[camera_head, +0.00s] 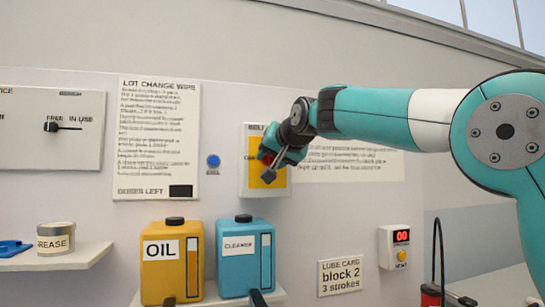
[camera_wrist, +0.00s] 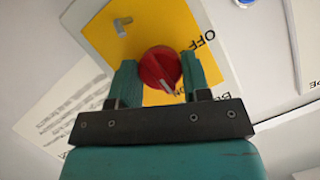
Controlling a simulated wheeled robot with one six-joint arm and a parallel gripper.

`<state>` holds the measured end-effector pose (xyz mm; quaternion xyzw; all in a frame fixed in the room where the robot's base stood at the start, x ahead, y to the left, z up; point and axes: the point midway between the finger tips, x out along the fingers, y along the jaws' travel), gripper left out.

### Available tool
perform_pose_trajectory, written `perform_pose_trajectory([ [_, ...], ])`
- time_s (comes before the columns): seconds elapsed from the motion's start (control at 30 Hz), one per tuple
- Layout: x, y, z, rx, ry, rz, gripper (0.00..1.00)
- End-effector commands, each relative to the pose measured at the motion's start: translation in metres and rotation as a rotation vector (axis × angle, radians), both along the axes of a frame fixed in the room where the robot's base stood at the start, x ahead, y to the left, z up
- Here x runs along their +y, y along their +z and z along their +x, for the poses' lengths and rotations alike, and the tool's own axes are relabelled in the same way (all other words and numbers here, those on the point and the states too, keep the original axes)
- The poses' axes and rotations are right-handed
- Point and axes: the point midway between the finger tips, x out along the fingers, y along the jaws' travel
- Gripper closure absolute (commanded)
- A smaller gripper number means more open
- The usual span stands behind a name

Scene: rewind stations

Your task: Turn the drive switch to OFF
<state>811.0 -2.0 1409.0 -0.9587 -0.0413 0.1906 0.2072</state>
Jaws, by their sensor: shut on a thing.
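The drive switch is a red round knob (camera_wrist: 159,68) with a white pointer mark, on a yellow plate (camera_wrist: 105,50) of a white box. The label OFF (camera_wrist: 205,38) shows beside the plate's edge in the wrist view. The pointer mark faces the lower side of the wrist picture, not the OFF letters. My gripper (camera_wrist: 160,74) is shut on the knob, one finger on each side. In the head view the box (camera_head: 252,132) is on the wall, and my gripper (camera_head: 276,160) covers much of the knob.
A small metal peg (camera_wrist: 122,25) sticks out of the plate near the knob. A blue button (camera_head: 213,161) is on the wall to the left. The oil jug (camera_head: 171,275) and cleaner jug (camera_head: 238,278) stand below. A counter box (camera_head: 400,247) is at lower right.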

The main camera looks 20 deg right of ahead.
Motion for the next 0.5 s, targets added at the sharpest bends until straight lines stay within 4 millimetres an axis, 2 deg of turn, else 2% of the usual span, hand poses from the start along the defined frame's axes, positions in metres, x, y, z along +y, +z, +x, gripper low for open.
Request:
perform_pose_trajectory([
  [0.27, 0.0019, 0.0022, -0.0001, 0.001, 0.002, -0.138, 0.8],
  [0.5, 0.0034, 0.0034, -0.0003, 0.002, 0.002, -0.352, 0.8],
])
